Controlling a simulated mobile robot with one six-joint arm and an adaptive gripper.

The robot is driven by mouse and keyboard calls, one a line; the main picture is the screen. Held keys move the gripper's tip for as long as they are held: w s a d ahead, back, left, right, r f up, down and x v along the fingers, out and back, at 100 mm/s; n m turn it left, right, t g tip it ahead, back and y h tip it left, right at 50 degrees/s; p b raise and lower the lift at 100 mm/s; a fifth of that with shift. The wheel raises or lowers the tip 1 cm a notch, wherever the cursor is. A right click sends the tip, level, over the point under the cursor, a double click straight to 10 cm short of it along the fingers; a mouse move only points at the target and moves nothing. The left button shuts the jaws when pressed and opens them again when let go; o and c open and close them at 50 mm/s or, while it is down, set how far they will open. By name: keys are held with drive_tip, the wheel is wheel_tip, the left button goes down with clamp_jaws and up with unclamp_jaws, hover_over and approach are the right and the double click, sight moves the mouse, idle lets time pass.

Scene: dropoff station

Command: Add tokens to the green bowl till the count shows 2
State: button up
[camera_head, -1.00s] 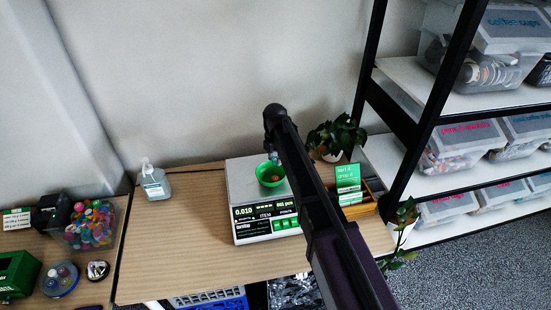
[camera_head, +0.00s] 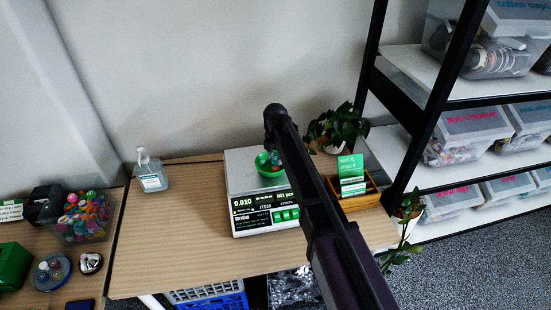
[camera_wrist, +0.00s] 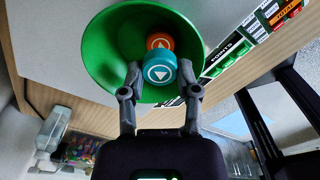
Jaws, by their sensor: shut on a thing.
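The green bowl (camera_head: 262,168) stands on the white scale (camera_head: 238,178). In the wrist view the green bowl (camera_wrist: 98,50) holds an orange token (camera_wrist: 159,40). My gripper (camera_wrist: 160,72) is shut on a teal token (camera_wrist: 160,73), its fingers on either side. The teal token is inside the bowl's outline and partly covers the orange one. I cannot tell whether the tokens touch. In the head view the teal token (camera_head: 276,158) shows small at the bowl, and my arm hides part of the bowl. The scale display (camera_head: 262,202) reads 0.010 and seemingly 001 pcs.
A wooden box with green cards (camera_head: 352,190) and a potted plant (camera_head: 338,130) stand right of the scale. A sanitizer bottle (camera_head: 151,170) stands left, with bare desk between. A bin of colourful items (camera_head: 82,218) is far left. Shelves (camera_head: 455,103) rise at the right.

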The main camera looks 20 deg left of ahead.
sight(276, 159)
drive_tip(key=o, duration=0.8)
drive_tip(key=shift+r, duration=0.25)
wheel_tip(276, 159, up, 6)
drive_tip(key=p, duration=0.6)
drive_tip(key=shift+f+b, duration=0.3)
drive_tip(key=shift+f, duration=0.2)
drive_tip(key=shift+f+b, duration=0.7)
